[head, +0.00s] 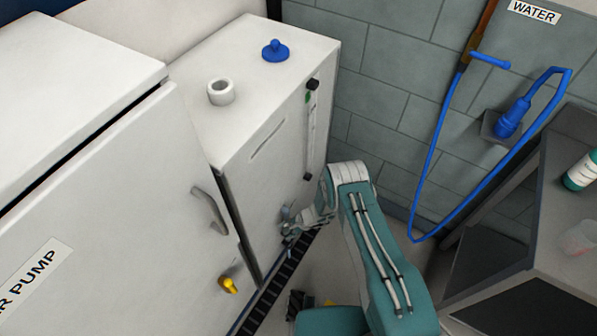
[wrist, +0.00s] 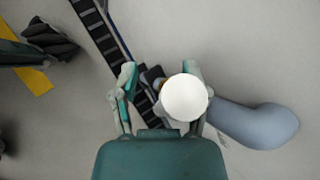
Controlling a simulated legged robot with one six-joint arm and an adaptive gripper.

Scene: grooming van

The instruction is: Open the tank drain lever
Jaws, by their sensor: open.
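The white tank (head: 265,155) stands at the centre of the head view, with a sight gauge on its front. My gripper (head: 290,222) is at the low front of the tank. In the wrist view my gripper (wrist: 160,72) has its fingers spread, with a round white knob (wrist: 184,97) between or just in front of them. A small dark and brass-coloured fitting (wrist: 155,79) shows behind the knob; it may be the drain valve and lever. Contact cannot be told. In the head view the gripper hides the lever area.
A yellow valve (head: 229,285) and grey handle (head: 208,211) stick out from the cabinet left of the tank. A blue hose (head: 432,160) hangs on the wall. A dark counter (head: 570,160) stands right. A black ribbed strip (head: 275,285) runs along the floor. A blue-grey rounded shape (wrist: 255,124) lies right of the knob.

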